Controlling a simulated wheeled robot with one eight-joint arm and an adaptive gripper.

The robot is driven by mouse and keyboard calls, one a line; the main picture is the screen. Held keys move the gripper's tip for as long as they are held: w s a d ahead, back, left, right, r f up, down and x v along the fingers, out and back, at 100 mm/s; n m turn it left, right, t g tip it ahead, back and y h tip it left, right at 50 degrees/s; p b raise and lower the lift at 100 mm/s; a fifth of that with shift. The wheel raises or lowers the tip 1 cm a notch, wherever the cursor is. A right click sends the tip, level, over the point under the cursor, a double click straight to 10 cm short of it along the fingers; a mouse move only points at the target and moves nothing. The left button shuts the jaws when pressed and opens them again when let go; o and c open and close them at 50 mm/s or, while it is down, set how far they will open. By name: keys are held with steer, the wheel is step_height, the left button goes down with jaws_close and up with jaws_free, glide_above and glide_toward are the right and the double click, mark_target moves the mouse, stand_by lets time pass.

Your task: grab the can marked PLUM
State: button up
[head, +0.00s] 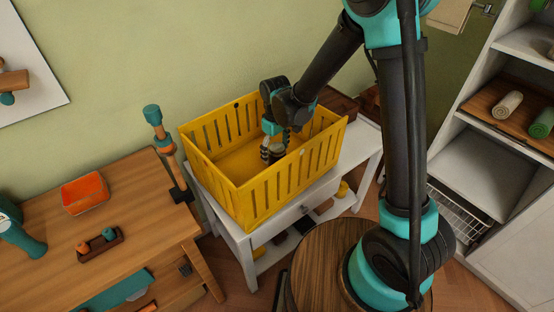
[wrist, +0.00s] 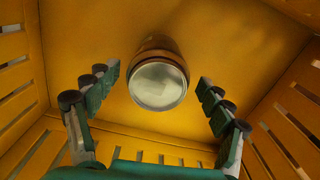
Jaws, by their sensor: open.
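A can (wrist: 158,84) with a pale round lid and a brownish side stands inside the yellow crate (head: 262,196). In the head view the can (head: 277,153) is small, dark and partly covered by my gripper. No marking on it can be read in either view. My gripper (head: 276,146) reaches down into the crate. In the wrist view my gripper (wrist: 159,80) is open, with one finger to the left of the can and one to the right. Gaps show between the fingers and the can.
The slotted crate walls (wrist: 290,90) surround my gripper. The crate stands on a white side table (head: 246,243). A wooden table with an orange bin (head: 85,193) is at left, a round wooden table (head: 325,262) at the front, and white shelves (head: 478,175) at right.

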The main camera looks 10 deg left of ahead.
steer(key=shift+d+f, duration=0.15)
steer(key=shift+f, duration=1)
steer(key=shift+d+f, duration=0.1)
steer(key=shift+f, duration=1.05)
steer(key=shift+c, duration=0.4)
steer(key=c, duration=1.5)
steer(key=shift+r, duration=0.15)
